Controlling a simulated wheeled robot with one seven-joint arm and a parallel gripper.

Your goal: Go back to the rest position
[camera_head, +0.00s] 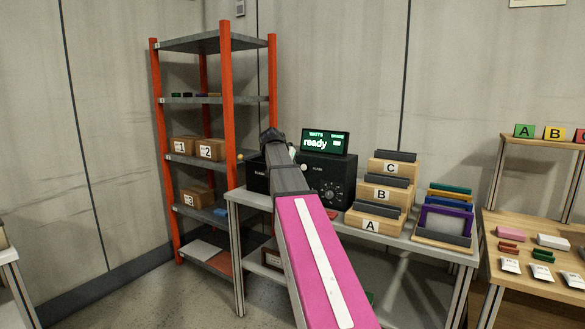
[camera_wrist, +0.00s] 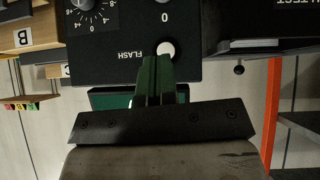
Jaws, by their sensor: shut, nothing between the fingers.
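My gripper (camera_wrist: 158,65) shows in the wrist view with its two fingers together and nothing between them. Its fingertips are in front of a black control box (camera_wrist: 110,50), beside a white round button (camera_wrist: 166,50) marked FLASH. I cannot tell whether they touch the box. In the head view my pink and grey arm reaches up over the bench, and its end hides the fingers and part of the black equipment. The control box (camera_head: 335,188) carries a dial and a lit display (camera_head: 325,142) reading "ready".
The grey bench (camera_head: 405,238) also holds wooden bins A (camera_head: 369,226), B and C and a rack of coloured frames (camera_head: 445,222). An orange-post shelf (camera_head: 229,110) with boxes stands to the left. A wooden table (camera_head: 495,264) with small items is at right.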

